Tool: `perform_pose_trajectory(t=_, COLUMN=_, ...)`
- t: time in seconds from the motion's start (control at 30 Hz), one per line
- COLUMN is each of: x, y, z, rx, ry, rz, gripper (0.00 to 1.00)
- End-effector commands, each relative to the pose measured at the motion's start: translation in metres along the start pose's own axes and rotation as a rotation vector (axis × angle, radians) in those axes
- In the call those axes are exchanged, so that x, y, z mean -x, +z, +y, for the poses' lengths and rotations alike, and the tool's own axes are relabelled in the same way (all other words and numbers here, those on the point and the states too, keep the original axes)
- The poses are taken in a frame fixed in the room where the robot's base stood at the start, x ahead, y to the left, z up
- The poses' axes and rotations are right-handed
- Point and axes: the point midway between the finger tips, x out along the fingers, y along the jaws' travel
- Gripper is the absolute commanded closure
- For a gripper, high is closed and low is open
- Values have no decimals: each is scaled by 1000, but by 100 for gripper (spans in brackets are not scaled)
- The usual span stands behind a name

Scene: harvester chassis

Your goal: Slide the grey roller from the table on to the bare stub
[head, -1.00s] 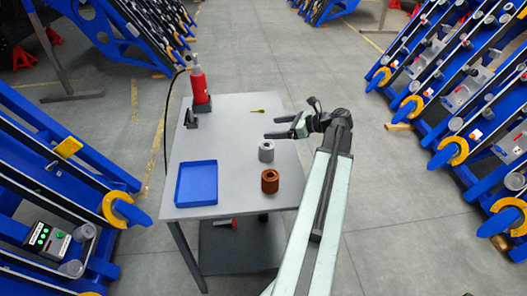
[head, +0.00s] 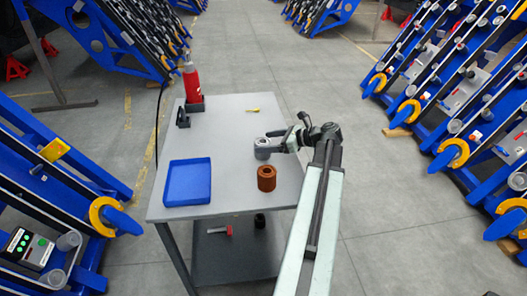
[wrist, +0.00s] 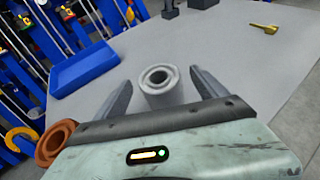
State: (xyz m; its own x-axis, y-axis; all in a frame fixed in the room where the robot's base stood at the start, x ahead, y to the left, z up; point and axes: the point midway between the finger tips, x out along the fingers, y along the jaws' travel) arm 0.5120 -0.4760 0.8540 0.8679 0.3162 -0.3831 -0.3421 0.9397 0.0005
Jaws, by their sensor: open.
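The grey roller (head: 262,150) stands upright on the table (head: 225,125), near its right side. In the wrist view the grey roller (wrist: 160,85) shows its hollow top and stands between the two fingers of my gripper (wrist: 165,88). My gripper (head: 271,142) is open, with one finger on each side of the roller; gaps show between fingers and roller. The roller's lower part is hidden by my gripper body in the wrist view. I cannot tell which stub on the blue racks is the bare one.
A rusty brown roller (head: 267,178) stands close in front of the grey one. A blue tray (head: 188,203) lies at the table's left front. A red bottle (head: 193,84) stands at the back left. A small yellow item (head: 253,110) lies behind the roller. Blue racks (head: 465,150) stand at the right.

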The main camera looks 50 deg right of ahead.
Motion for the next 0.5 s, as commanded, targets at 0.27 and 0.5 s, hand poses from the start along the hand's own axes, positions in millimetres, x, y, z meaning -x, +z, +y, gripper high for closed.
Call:
perform_pose_trajectory(t=0.27, x=-32, y=-5, z=1, rx=2, ry=2, rz=0, gripper=17)
perform_pose_trajectory(t=0.5, x=-52, y=-1, z=1, rx=0, ry=0, rz=0, gripper=17)
